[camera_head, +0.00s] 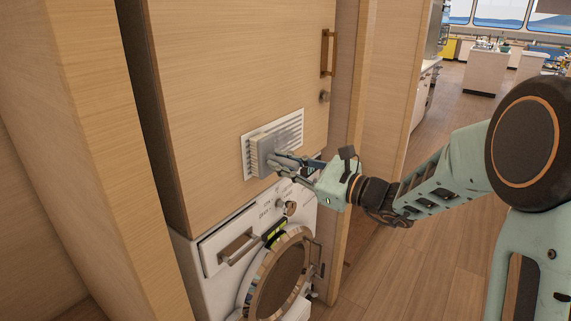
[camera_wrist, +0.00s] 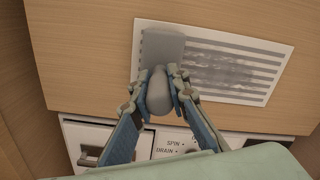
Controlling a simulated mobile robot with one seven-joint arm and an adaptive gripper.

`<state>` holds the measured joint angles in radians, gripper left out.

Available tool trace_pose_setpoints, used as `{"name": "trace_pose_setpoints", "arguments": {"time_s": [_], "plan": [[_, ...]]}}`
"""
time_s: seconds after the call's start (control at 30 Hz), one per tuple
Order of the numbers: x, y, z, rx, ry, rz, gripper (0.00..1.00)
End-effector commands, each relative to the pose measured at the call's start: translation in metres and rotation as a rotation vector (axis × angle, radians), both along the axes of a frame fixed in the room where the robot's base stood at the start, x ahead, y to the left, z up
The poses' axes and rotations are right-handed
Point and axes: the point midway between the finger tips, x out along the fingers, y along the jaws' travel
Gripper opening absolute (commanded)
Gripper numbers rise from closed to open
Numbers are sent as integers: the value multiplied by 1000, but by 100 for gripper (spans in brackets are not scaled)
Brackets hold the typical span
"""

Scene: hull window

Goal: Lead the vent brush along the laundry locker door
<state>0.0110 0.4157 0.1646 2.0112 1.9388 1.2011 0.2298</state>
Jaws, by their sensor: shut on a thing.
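The vent brush is a grey block with a rounded grey handle (camera_wrist: 158,95). My gripper (camera_head: 281,163) is shut on that handle, one finger on each side, also seen in the wrist view (camera_wrist: 159,88). The brush block (camera_head: 264,152) lies at the left part of a white slatted vent (camera_head: 291,126) low on the wooden laundry locker door (camera_head: 235,60). In the wrist view the block covers the left end of the vent's slats, and a dark grey smudge (camera_wrist: 222,75) shows on the slats to its right. Whether the bristles touch the slats is hidden.
A white washing machine (camera_head: 208,250) with a round door stands directly below the locker door. The locker door has a wooden handle (camera_head: 328,53) and a round knob (camera_head: 324,96) at its right. Wooden panels flank it. Open wooden floor (camera_head: 430,260) lies at right.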

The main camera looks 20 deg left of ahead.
Motion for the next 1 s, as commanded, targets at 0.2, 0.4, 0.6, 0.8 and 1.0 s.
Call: {"name": "trace_pose_setpoints", "arguments": {"time_s": [0.2, 0.4, 0.6, 0.8, 1.0], "plan": [[0, 1, 0, 0, -1, 0, 0], [1, 4, 0, 0, -1, 0, 0], [2, 7, 0, 0, -1, 1, 0], [3, 8, 0, 0, -1, 0, 0], [5, 8, 1, 1, -2, 1, 0]]}}
